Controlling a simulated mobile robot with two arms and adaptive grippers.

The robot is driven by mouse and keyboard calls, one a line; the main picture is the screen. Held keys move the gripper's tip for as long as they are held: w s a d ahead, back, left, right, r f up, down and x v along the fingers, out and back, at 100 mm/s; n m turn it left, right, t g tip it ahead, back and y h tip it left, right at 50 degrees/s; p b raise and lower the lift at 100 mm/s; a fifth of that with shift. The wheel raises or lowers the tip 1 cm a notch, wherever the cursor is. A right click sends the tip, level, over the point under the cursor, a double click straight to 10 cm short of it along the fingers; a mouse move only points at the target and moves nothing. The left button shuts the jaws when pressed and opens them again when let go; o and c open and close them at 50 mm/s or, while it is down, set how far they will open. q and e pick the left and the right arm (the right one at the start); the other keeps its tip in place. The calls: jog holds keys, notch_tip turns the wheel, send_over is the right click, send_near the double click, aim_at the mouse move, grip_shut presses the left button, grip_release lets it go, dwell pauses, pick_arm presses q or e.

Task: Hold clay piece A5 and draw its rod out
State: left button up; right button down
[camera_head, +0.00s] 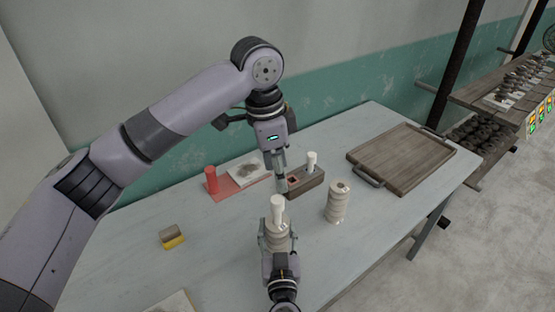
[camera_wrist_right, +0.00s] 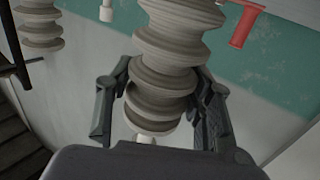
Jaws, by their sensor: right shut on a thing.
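A ridged beige clay piece (camera_head: 277,238) with a white rod (camera_head: 277,208) standing out of its top is upright at the front of the table. My right gripper (camera_head: 277,247) is shut around this clay piece, one finger on each side. The right wrist view shows the ridged clay (camera_wrist_right: 165,75) between the fingers; its top and rod are cut off there. I cannot read a label on it. My left gripper (camera_head: 281,188) points down just above and behind the rod's top in the head view. Its fingers look close together, but their gap is unclear.
A second ridged clay piece (camera_head: 338,205) stands to the right. Behind is a wooden block (camera_head: 305,183) with a white peg (camera_head: 311,162). A wooden tray (camera_head: 400,155) lies at the right. A red cylinder (camera_head: 211,180) and a yellow-brown sponge (camera_head: 172,238) are at the left.

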aim_at(277, 199)
pick_arm(q)
jog(key=shift+y, duration=0.8)
notch_tip(277, 199, down, 10)
jog(key=shift+w+r, duration=0.1)
grip_shut()
dwell(1.0)
